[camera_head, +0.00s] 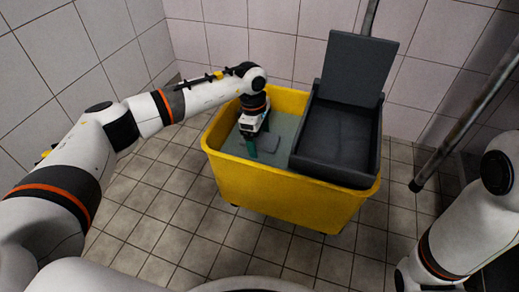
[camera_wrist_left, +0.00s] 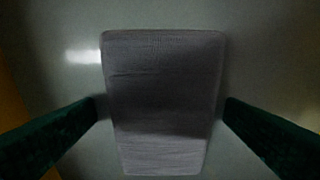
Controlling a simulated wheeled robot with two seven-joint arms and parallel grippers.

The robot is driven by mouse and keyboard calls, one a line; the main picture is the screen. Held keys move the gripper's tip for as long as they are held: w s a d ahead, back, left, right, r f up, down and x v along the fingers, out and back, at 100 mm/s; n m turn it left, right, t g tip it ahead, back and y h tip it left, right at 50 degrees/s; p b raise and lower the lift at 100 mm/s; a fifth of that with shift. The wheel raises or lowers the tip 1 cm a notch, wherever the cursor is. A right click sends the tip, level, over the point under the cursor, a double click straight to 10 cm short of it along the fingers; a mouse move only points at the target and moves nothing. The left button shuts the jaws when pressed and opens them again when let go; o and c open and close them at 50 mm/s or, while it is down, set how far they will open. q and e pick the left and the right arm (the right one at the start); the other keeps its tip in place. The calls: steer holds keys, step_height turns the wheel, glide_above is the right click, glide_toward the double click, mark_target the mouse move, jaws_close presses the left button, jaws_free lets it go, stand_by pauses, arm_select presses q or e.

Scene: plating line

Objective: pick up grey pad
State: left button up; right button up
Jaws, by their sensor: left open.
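The grey pad (camera_head: 268,144) lies in the left part of a yellow tub, on a greenish-grey surface, partly hidden by my left gripper in the head view. In the left wrist view the pad (camera_wrist_left: 162,105) is a rounded grey rectangle in the middle. My left gripper (camera_head: 251,150) points down into the tub. Its green fingers (camera_wrist_left: 162,108) are open, one on each side of the pad, with small or no visible gaps; I cannot tell whether they touch it. My right gripper is out of view; only part of my right arm shows.
The yellow tub (camera_head: 270,202) stands on a tiled floor (camera_head: 180,222). A dark grey tray (camera_head: 333,172) with a raised back panel (camera_head: 357,68) fills its right part. A metal pole (camera_head: 465,120) slants at the right. Tiled walls stand behind.

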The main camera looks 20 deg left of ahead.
arm_select(q)
steer(key=shift+f, duration=0.55)
steer(key=shift+r, duration=0.15)
steer(key=c, duration=1.1)
steer(key=shift+r, duration=0.1)
